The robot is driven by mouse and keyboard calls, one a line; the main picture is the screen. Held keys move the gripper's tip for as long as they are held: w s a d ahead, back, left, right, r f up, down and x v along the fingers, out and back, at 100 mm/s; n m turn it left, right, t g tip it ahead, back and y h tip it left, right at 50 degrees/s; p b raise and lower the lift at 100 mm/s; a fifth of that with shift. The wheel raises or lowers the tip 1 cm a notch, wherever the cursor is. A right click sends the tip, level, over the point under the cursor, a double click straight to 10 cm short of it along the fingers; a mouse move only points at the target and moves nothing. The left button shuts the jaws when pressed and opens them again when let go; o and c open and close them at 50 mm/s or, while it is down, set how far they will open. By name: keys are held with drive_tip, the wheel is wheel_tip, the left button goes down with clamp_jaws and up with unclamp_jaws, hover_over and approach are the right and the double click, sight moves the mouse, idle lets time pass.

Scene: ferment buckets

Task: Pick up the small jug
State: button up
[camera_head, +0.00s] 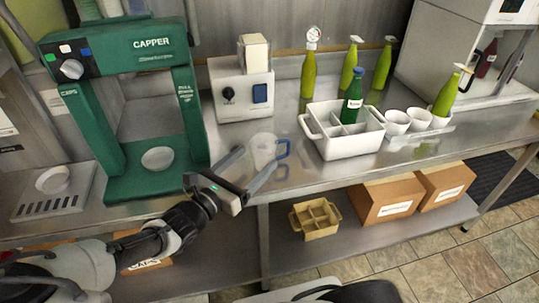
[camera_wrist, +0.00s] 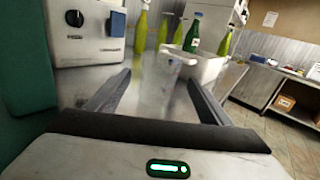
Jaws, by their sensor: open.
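The small jug (camera_head: 264,148) is clear, with a blue handle on its right side. It stands upright on the steel counter near the front edge. My gripper (camera_head: 259,158) is open and low over the counter, with its fingers reaching toward the jug. In the wrist view the see-through jug (camera_wrist: 156,90) shows faintly between the spread fingers of my gripper (camera_wrist: 160,78). I cannot tell whether a finger touches it.
The green capper machine (camera_head: 190,105) stands close on the left. A white box with a knob (camera_head: 240,95) is behind the jug. A white divided carrier (camera_head: 345,145) holding a green bottle (camera_head: 352,97) is to the right. White cups (camera_head: 396,123) stand beyond it.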

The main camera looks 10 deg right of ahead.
sight(271, 144)
drive_tip(key=shift+b+x, duration=0.55)
drive_tip(key=shift+x, duration=2.55)
drive_tip(key=shift+f, duration=0.1)
drive_tip(key=c, duration=1.1)
